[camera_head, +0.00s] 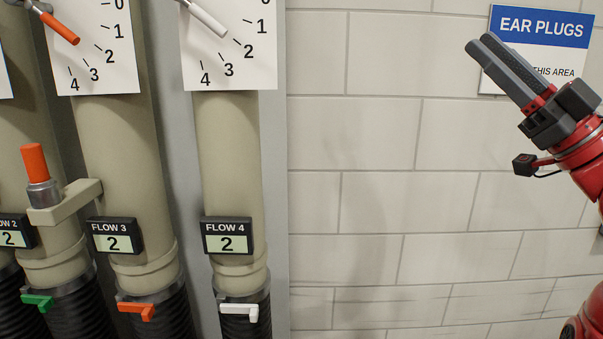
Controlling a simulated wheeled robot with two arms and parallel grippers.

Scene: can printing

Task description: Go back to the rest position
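My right gripper (479,43) is at the upper right, on a red arm that comes in from the right edge. Its two dark grey fingers point up and to the left and lie close together, with nothing seen between them. It is in front of the white tiled wall and overlaps the left part of the ear plugs sign. It is well apart from the pipes. My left gripper is not in view.
Beige pipes stand at the left, with displays for FLOW 3 (115,236) and FLOW 4 (227,236) both reading 2. Below are an orange lever (137,309) and a white lever (239,310). An orange-topped knob (35,163) sticks up at far left. The tiled wall (380,135) between is clear.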

